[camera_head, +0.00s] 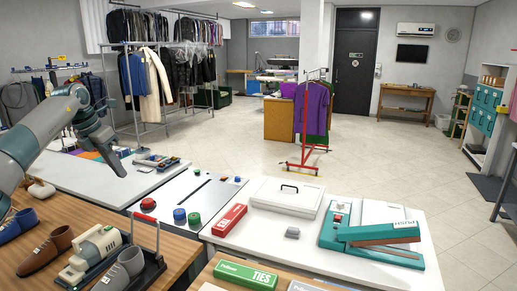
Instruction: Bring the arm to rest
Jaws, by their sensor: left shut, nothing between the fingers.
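My left arm (40,135) comes in from the left edge, bent over the tables. Its dark gripper (119,171) points down and to the right above the pale table (84,176). The gripper is shut and empty. It appears apart from the things around it, though its exact height above the table is hard to tell. My right gripper is not in view.
Shoes (46,249) and a small cream machine (95,250) stand on the wooden table at lower left. A red box (229,220), a white case (287,196) and a teal press (372,235) stand on the white table. Open floor (400,160) lies beyond.

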